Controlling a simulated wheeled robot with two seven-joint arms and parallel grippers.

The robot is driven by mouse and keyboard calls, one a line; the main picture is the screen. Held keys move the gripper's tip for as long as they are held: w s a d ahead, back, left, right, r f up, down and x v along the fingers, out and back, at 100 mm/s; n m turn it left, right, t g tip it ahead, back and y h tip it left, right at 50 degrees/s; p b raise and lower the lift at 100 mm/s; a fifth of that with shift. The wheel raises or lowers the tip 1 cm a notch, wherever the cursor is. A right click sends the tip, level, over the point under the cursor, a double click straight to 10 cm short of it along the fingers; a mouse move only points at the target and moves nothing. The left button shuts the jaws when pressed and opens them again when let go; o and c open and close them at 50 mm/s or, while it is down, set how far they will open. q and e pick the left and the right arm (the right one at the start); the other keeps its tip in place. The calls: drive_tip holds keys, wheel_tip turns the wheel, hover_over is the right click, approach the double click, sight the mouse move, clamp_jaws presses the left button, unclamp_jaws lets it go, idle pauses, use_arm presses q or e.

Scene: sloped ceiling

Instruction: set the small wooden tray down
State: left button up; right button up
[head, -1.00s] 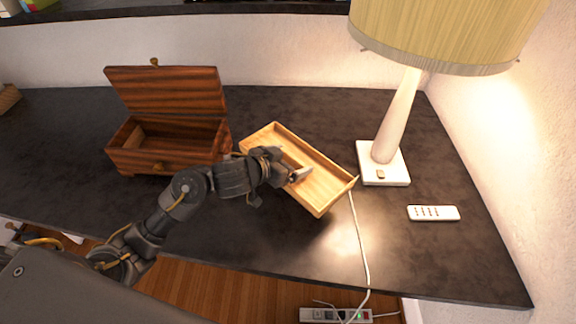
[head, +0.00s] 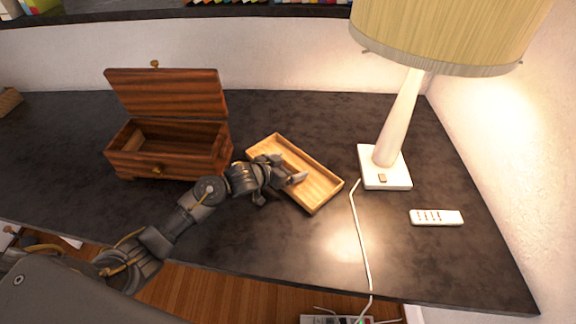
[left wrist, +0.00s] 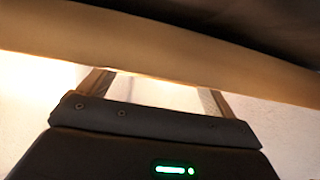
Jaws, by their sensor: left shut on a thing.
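The small wooden tray (head: 315,186) is light wood, shallow and empty, low over or on the dark desk between the chest and the lamp. I cannot tell whether it touches the desk. My left gripper (head: 295,179) reaches it from the left and is shut on it; the arm covers part of the tray's left side. In the left wrist view, a wooden wall of the tray (left wrist: 160,45) crosses the top, with the fingers (left wrist: 155,92) below it. My right gripper is in neither view.
An open dark-wood chest (head: 165,160) stands left of the tray. A lamp (head: 398,120) on a white base, its cable (head: 361,235) and a white remote (head: 436,217) are to the right. The desk (head: 260,240) is clear in front.

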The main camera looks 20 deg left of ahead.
use_arm(q)
drive_tip(key=shift+f, duration=0.15)
drive_tip(key=o, duration=0.7)
drive_tip(key=shift+c, duration=0.2)
drive_tip(key=shift+o, duration=0.7)
drive_tip(key=shift+r, duration=0.2)
drive_tip(key=shift+s+a+r, duration=0.1)
drive_tip(key=shift+s+a, duration=0.1)
drive_tip(key=shift+s, duration=0.15)
drive_tip(key=v, duration=1.1)
drive_tip(key=shift+s, duration=0.1)
drive_tip(key=shift+r+p, duration=0.15)
drive_tip(key=shift+p, duration=0.15)
